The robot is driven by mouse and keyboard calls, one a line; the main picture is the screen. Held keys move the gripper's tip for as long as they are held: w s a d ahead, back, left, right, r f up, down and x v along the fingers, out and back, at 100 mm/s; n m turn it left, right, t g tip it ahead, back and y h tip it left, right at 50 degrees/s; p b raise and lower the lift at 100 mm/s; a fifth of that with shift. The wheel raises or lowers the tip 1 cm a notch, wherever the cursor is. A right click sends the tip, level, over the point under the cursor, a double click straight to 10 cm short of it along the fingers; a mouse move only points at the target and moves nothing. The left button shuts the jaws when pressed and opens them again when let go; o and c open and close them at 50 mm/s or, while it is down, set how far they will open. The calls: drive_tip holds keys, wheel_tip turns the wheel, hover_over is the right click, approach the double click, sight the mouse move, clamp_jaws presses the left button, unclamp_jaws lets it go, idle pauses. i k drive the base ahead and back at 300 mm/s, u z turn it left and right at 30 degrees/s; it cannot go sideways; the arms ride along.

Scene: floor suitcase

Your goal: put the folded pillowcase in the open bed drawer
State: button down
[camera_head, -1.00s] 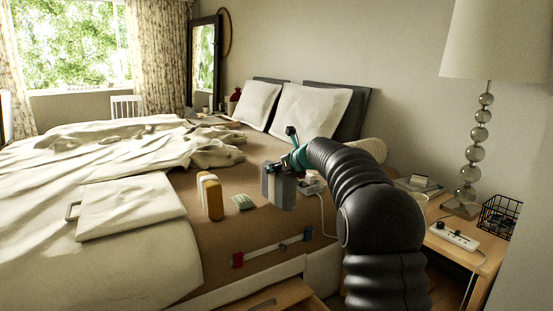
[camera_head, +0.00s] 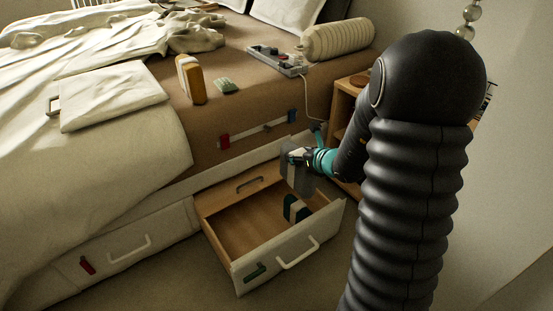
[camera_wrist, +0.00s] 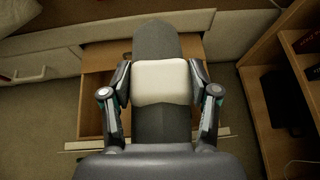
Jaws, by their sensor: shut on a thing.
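My gripper (camera_head: 298,158) is shut on a grey folded bundle with a white band, which I take as the folded pillowcase (camera_head: 294,181). It hangs upright over the right rear part of the open bed drawer (camera_head: 240,222). In the wrist view the fingers (camera_wrist: 160,85) press on the white band of the pillowcase (camera_wrist: 158,40), and drawer wood (camera_wrist: 92,118) shows below it. The drawer has a white front with a handle. A dark banded bundle (camera_head: 296,210) stands inside near its right side. The left part of the drawer floor is bare.
On the bed are a yellow banded bundle (camera_head: 191,80), a small green packet (camera_head: 226,85), a tray of small things (camera_head: 277,60) and a bolster (camera_head: 338,39). A closed drawer (camera_head: 128,250) is at left. A wooden nightstand (camera_head: 345,100) stands close right of my gripper.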

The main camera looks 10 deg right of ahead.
sight(248, 248)
drive_tip(key=u, duration=1.9)
drive_tip(key=k, duration=0.85)
drive_tip(key=z, duration=1.1)
drive_tip(key=i, duration=0.5)
drive_tip(key=z, duration=0.05)
